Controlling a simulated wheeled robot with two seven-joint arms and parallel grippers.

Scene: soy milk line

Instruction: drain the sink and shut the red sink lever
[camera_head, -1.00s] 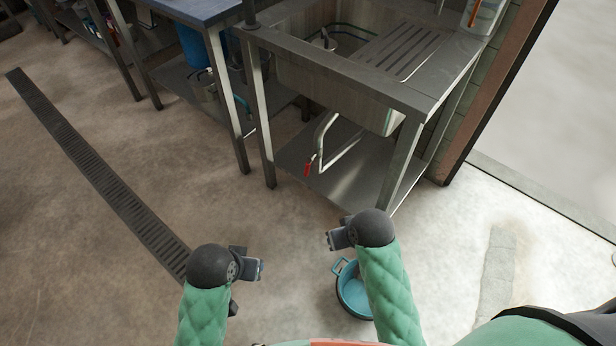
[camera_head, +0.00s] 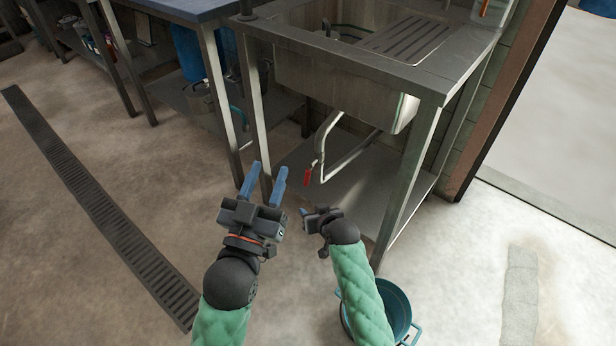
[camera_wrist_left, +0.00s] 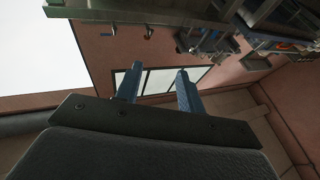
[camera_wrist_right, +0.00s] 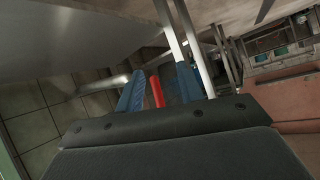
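The red sink lever (camera_head: 307,178) hangs at the lower end of the bent drain pipe (camera_head: 321,140) under the steel sink (camera_head: 345,92). My right gripper (camera_head: 306,212) is just below and in front of the lever in the head view. In the right wrist view, its blue fingers (camera_wrist_right: 158,88) are apart, and the red lever (camera_wrist_right: 157,92) shows in the gap between them, seemingly untouched. My left gripper (camera_head: 264,178) is open and empty, left of the lever, with its fingers pointing toward the sink stand. The inside of the sink is only partly visible.
A teal pot (camera_head: 398,310) stands on the floor, partly behind my right arm. The stand has steel legs (camera_head: 408,180) and a lower shelf (camera_head: 365,205). A blue-topped table (camera_head: 180,8) stands at the left. A floor drain grate (camera_head: 95,205) runs along open floor.

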